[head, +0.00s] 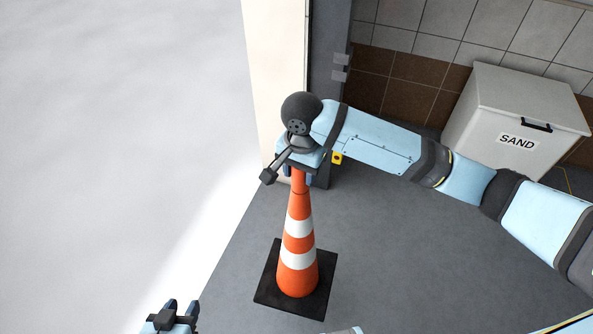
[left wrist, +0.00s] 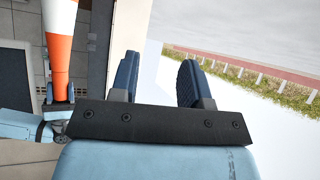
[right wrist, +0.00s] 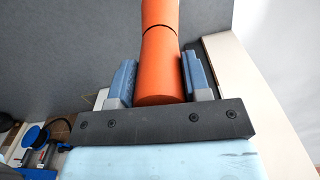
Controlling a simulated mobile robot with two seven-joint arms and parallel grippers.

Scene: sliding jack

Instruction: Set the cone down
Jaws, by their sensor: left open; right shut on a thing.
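The orange and white striped cone (head: 299,245) stands upright on its black square base (head: 266,287) in the head view. My right gripper (head: 299,168) is shut on the cone's narrow top. In the right wrist view the cone (right wrist: 159,65) runs between the two blue fingers of the right gripper (right wrist: 158,80). Whether the base touches the floor I cannot tell. My left gripper (head: 180,310) is open and empty at the bottom left of the head view. In the left wrist view the left gripper (left wrist: 160,75) has its fingers apart, and the cone (left wrist: 59,45) shows at the left.
A grey floor (head: 400,240) is clear right of the cone. A white bin marked SAND (head: 515,115) stands by the tiled wall (head: 430,50). A cream door edge (head: 275,80) and dark frame (head: 333,70) rise behind the gripper. Bright snowy-looking ground (head: 110,130) lies to the left.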

